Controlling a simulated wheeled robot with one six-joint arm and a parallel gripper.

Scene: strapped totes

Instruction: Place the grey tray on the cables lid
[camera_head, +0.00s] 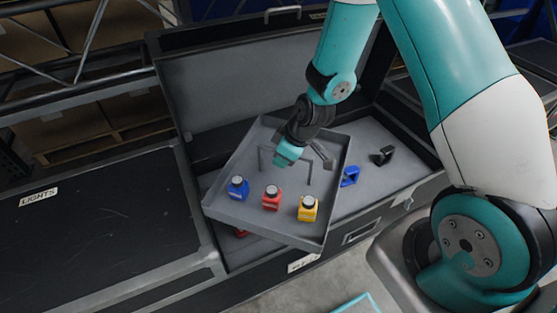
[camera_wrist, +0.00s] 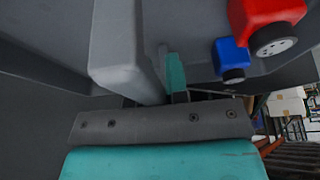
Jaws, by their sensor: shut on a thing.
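The grey tray (camera_head: 262,217) hangs tilted over an open black case, carrying a blue bottle (camera_head: 237,188), a red bottle (camera_head: 272,198) and a yellow bottle (camera_head: 308,209). My gripper (camera_head: 285,157) is shut on the tray's handle (camera_head: 311,172) at its middle. In the wrist view the grey handle bar (camera_wrist: 118,45) stands close by the finger, with the red bottle (camera_wrist: 268,18) and blue bottle (camera_wrist: 232,58) at upper right. I see no lid that reads cables; the lid at left (camera_head: 90,225) is closed and labelled LIGHTS.
The open case (camera_head: 410,175) holds a blue item (camera_head: 349,177), a black item (camera_head: 383,155) and something red mostly hidden under the tray. Its raised lid (camera_head: 215,90) stands behind. A white label (camera_head: 303,263) on its front is unreadable. Racks with boxes stand behind.

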